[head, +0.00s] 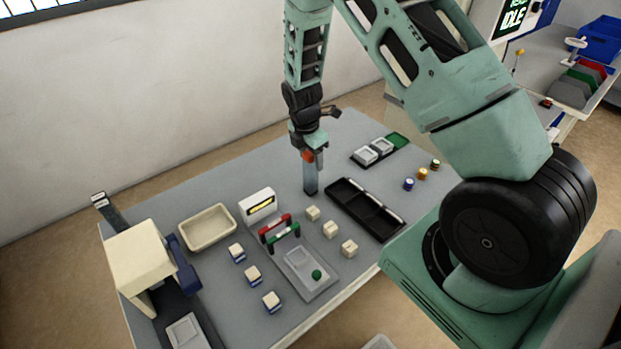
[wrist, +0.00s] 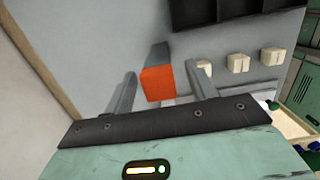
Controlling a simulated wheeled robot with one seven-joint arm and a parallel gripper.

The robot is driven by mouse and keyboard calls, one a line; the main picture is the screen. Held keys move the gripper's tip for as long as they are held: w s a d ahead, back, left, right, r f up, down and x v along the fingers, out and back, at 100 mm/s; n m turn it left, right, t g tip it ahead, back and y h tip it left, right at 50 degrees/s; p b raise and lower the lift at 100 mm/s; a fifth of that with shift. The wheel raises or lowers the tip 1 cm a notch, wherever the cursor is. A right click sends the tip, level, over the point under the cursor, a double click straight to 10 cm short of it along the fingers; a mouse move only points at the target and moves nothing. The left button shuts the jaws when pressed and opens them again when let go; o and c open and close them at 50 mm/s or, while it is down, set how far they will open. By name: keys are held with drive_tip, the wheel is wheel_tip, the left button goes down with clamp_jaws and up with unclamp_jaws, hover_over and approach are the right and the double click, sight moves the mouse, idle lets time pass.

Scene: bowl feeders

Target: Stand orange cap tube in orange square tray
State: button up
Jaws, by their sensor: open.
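A tall grey square-sided tube with an orange cap (head: 308,156) stands upright on the table, directly below my gripper (head: 313,160). In the wrist view the orange cap (wrist: 158,84) lies between the two fingers of my gripper (wrist: 160,72). The gripper is open, with a gap showing on each side of the cap. The tube's grey body (head: 310,182) shows below the fingers in the head view. I cannot make out an orange square tray in either view; my arm covers part of the scene.
Several small capped cylinders (head: 422,174) stand at the right edge.

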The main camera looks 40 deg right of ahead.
sight(311, 174)
drive_tip(key=shift+d+f, duration=0.15)
drive_tip(key=shift+f, duration=1.25)
clamp_jaws()
drive_tip(key=shift+w+r, duration=0.1)
